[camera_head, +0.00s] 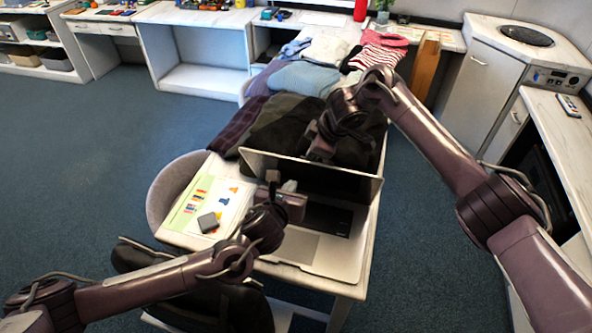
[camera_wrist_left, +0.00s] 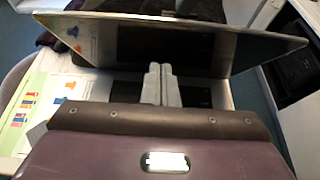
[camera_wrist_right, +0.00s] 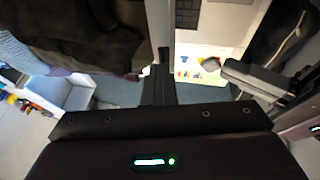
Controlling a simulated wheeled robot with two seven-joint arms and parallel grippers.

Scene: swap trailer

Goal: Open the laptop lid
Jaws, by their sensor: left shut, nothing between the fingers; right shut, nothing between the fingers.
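The laptop stands on the white table with its lid (camera_head: 335,181) raised well off the base (camera_head: 333,251), roughly upright. The dark screen side faces me and also shows in the left wrist view (camera_wrist_left: 205,48). My left gripper (camera_head: 288,186) is shut and empty, in front of the screen and above the base. Its closed fingertips (camera_wrist_left: 161,72) point towards the lid; contact cannot be told. My right gripper (camera_head: 322,148) is shut and empty at the back side of the lid near its top edge. Its fingers (camera_wrist_right: 161,75) show beside the lid's edge.
Folded dark clothes (camera_head: 285,118) and lighter clothes (camera_head: 305,77) cover the table behind the lid. A chair (camera_head: 170,185) stands at the left edge.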

